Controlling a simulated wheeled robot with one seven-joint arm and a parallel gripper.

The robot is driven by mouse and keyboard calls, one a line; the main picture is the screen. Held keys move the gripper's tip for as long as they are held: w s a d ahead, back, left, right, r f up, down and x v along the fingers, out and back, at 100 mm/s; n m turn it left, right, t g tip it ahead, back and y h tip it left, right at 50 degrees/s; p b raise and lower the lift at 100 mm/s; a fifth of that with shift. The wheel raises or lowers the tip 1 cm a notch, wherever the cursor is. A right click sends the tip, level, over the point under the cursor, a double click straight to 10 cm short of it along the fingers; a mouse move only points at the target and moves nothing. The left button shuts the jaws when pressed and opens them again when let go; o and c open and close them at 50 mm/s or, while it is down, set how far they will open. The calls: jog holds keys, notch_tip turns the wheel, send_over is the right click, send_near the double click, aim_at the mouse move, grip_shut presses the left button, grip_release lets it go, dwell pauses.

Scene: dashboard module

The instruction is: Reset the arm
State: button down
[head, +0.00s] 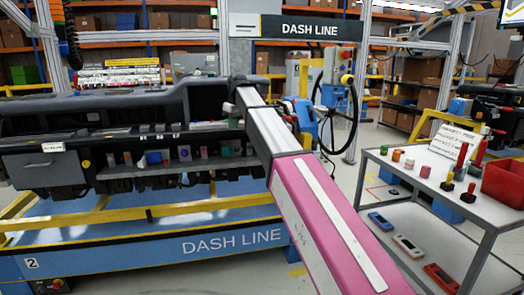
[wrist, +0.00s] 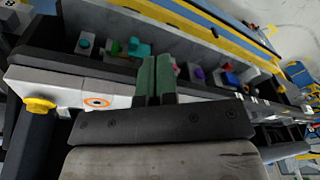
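My arm (head: 325,215), pink and grey, reaches from the lower right of the head view to the dashboard module (head: 105,108). My gripper's end is hidden behind the arm in the head view. In the wrist view my gripper (wrist: 156,66) shows two green fingers side by side with no clear gap, and no held thing shows between them. The fingers point over the module's shelf (wrist: 265,96), close to its white-and-grey edge strip. I cannot tell whether they touch it.
Small coloured parts, including a purple one (wrist: 199,73) and a teal one (wrist: 138,49), lie along the shelf near the fingers. A steering wheel (head: 354,116) stands right of the arm. A grey cart (head: 410,172) with knobs and a red bin (head: 504,180) stands at right.

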jog(key=s+d+f+m, duration=0.25)
jog(key=d+f, duration=0.35)
jog(key=f, duration=0.3)
jog(key=s+d+f+m, duration=0.1)
jog(key=s+d+f, duration=0.3)
jog(key=f, duration=0.5)
jog(key=s+d+f+m, duration=0.1)
jog(key=s+d+f, duration=0.1)
jog(key=d+f, duration=0.6)
jog(key=s+d+f+m, duration=0.2)
jog(key=s+d+f, duration=0.4)
jog(key=s+f, duration=0.4)
jog(key=s+d+f+m+h, duration=0.1)
jog(key=s+d+f+m, duration=0.2)
jog(key=s+d+f, duration=0.4)
jog(key=s+f, duration=0.3)
jog(key=shift+f+g+h, duration=0.15)
jog(key=shift+g+h, duration=0.15)
jog(key=shift+g, duration=0.1)
jog(key=shift+d+m, duration=0.1)
jog(key=shift+m, duration=0.15)
